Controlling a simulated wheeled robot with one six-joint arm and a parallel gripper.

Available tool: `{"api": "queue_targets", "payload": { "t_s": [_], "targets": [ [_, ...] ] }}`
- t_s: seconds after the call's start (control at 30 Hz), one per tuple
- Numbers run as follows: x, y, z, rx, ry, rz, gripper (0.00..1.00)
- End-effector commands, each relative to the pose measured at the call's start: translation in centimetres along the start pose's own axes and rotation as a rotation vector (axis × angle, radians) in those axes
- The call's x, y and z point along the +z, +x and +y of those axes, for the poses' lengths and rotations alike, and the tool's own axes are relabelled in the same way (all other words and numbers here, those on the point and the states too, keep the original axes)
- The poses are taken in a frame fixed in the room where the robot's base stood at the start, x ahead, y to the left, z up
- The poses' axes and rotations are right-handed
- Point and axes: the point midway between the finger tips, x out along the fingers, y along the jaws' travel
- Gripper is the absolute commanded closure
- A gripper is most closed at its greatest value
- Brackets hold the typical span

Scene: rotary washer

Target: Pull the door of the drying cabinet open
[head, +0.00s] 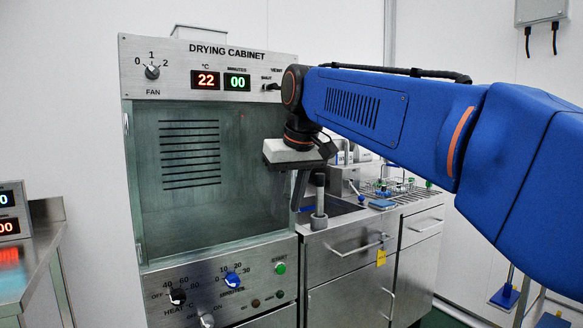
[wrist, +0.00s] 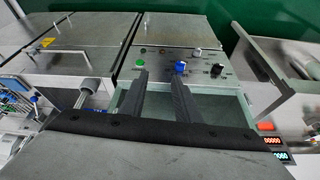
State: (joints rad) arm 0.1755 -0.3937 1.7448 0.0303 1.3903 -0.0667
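The drying cabinet (head: 227,53) stands at the centre left in the head view, with a greenish glass door (head: 205,215) on its front. The door looks shut, with hinge-like fittings along its left edge. My gripper (head: 288,195) points down in front of the door's right edge. In the wrist view its two dark fingers (wrist: 160,80) are apart, with nothing seen between them. I cannot tell whether they touch the door. No door handle shows clearly; my gripper covers part of the right edge. The lower control panel (wrist: 190,66) shows beyond the fingertips in the wrist view.
A steel counter with drawers (head: 345,262) adjoins the cabinet on the right. A grey upright cylinder (head: 319,200) stands on it close to my gripper. A steel table (head: 40,255) is at the left edge. Knobs and a green start button (head: 280,268) sit below the door.

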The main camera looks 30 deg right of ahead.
Motion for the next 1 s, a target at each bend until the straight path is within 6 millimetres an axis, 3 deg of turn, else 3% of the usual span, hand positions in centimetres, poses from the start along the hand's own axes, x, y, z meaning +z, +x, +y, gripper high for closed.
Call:
{"api": "queue_targets", "payload": {
  "t_s": [0.03, 0.2, 0.5, 0.73, 1.0],
  "targets": [
    [-2.2, -1.5, 0.7, 0.004, 0.010, 0.001, 0.71],
    [-7.8, -6.1, 2.9, 0.013, 0.034, -0.001, 0.71],
    [-15.3, -12.4, 7.1, 0.031, 0.069, -0.006, 0.71],
    [-17.5, -14.7, 9.0, 0.038, 0.079, -0.008, 0.71],
    [-17.7, -13.7, 9.2, 0.038, 0.080, -0.011, 0.71]
  ]
}}
